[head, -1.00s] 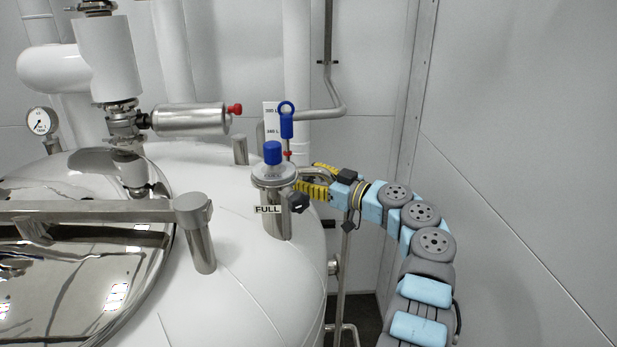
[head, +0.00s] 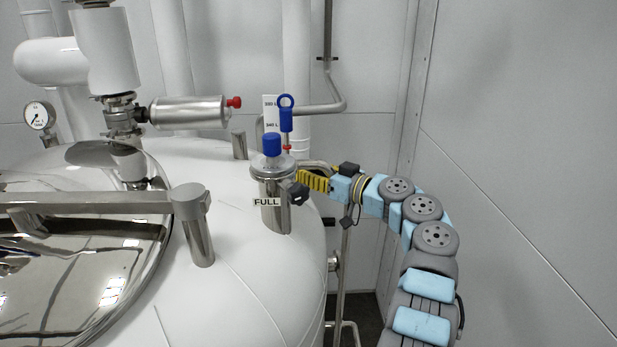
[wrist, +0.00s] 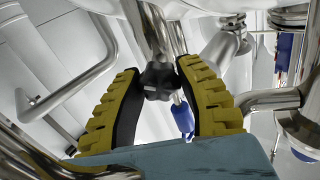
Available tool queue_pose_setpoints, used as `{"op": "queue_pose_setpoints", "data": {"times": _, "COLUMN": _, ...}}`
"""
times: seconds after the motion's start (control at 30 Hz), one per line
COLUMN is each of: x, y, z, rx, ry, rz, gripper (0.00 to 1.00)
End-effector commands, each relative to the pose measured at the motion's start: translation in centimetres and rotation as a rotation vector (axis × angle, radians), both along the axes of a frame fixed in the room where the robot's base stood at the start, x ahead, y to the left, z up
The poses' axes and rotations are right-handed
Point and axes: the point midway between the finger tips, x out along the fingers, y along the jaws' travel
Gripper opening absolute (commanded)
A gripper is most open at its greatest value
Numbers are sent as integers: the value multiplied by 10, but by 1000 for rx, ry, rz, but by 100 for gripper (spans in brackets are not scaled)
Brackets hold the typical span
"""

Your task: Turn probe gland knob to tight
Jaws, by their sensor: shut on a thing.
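The black lobed probe gland knob (head: 297,193) sits on the right side of the steel fitting (head: 272,205) on the tank top. The fitting bears a blue cap (head: 272,144) and a FULL label. My gripper (head: 302,182) reaches in from the right at the knob's height. In the wrist view, the knob (wrist: 158,80) lies between the tips of the two yellow ribbed fingers (wrist: 155,85), which are shut on it. A blue-handled probe (head: 286,119) stands behind the fitting. No marking for tight is readable.
A curved steel pipe (head: 318,166) passes close behind my gripper. The polished hatch (head: 80,270) and its bar (head: 95,203) lie to the left on the tank. A red-tipped cylinder (head: 190,112) is farther back. A corner wall (head: 520,170) stands right of my arm.

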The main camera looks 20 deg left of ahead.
Motion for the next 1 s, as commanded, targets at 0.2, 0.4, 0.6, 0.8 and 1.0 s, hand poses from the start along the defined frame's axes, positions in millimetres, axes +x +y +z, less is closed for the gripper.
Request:
{"op": "queue_pose_setpoints", "data": {"times": 0.2, "x": 0, "y": 1, "z": -4, "rx": 47, "ry": 177, "rz": 2, "gripper": 1}}
{"op": "queue_pose_setpoints", "data": {"times": 0.4, "x": 1, "y": 0, "z": -2, "rx": 94, "ry": 360, "rz": 0, "gripper": 0}}
{"op": "queue_pose_setpoints", "data": {"times": 0.6, "x": 1, "y": 0, "z": 0, "rx": 140, "ry": 544, "rz": 1, "gripper": 0}}
{"op": "queue_pose_setpoints", "data": {"times": 0.8, "x": 1, "y": 0, "z": 0, "rx": 187, "ry": 729, "rz": 1, "gripper": 0}}
{"op": "queue_pose_setpoints", "data": {"times": 1.0, "x": 2, "y": 1, "z": -1, "rx": 233, "ry": 915, "rz": 1, "gripper": 0}}
